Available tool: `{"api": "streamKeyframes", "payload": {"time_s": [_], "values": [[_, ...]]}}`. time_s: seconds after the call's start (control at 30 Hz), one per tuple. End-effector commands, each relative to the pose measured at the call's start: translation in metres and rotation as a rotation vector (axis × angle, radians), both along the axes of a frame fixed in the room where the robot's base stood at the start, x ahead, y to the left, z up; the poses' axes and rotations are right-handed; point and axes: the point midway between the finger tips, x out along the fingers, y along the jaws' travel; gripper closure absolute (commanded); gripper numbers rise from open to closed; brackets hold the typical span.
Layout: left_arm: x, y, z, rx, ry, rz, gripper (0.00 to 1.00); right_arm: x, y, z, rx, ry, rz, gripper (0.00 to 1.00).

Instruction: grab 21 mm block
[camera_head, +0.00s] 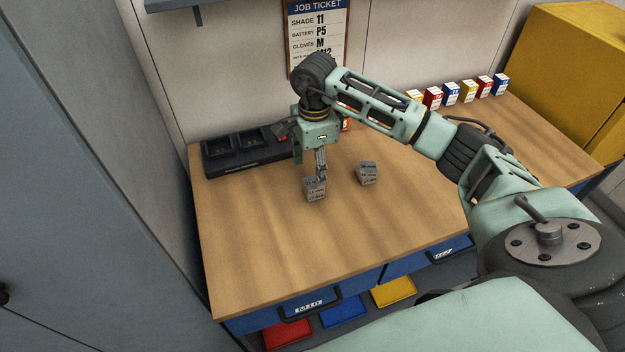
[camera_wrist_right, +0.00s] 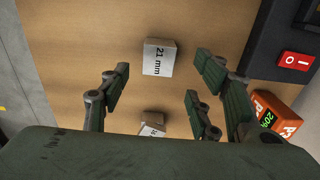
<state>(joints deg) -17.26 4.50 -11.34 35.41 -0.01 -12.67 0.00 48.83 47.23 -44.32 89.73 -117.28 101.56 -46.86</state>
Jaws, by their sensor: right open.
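The 21 mm block (camera_wrist_right: 158,58), a small pale grey cube with a printed label, lies on the wooden bench. In the head view the block that matches it by position (camera_head: 315,190) sits just below the fingertips of my right gripper (camera_head: 320,172). In the wrist view my right gripper (camera_wrist_right: 160,88) is open and empty, with the labelled block just beyond its fingers and roughly centred between them. Contact cannot be told. A second similar block (camera_head: 367,173) stands to the right; in the wrist view it (camera_wrist_right: 151,127) is partly hidden and its label is unreadable. My left gripper is not in view.
A dark charger (camera_head: 238,160) stands at the bench's back left. An orange battery-like item (camera_wrist_right: 278,112) with a green display is near the gripper. Several small coloured boxes (camera_head: 450,93) line the back right, beside a yellow cabinet (camera_head: 570,75). The bench front (camera_head: 270,255) is clear.

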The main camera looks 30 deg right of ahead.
Motion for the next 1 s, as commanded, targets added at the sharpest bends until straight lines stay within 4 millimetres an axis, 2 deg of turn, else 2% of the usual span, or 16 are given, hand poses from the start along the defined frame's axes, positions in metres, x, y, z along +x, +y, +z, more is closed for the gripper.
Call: {"api": "streamKeyframes", "payload": {"time_s": [0.1,0.2,0.37,0.5,0.6,1.0], "values": [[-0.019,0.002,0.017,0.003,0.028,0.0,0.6,-0.005,0.003,-0.012,0.002,0.007,0.001,0.43],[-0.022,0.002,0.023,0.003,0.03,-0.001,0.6,-0.005,0.004,-0.028,0.003,0.003,-0.001,0.43],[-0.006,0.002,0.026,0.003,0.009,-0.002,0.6,-0.004,0.003,-0.043,0.002,0.0,0.0,0.43],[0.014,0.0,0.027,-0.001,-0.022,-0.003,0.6,-0.004,0.003,-0.045,0.002,0.0,0.001,0.43],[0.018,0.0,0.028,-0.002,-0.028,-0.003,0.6,-0.004,0.003,-0.045,0.002,0.0,0.001,0.44],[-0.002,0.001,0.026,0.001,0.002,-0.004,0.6,-0.004,0.003,-0.045,0.002,0.0,0.001,0.79]]}}
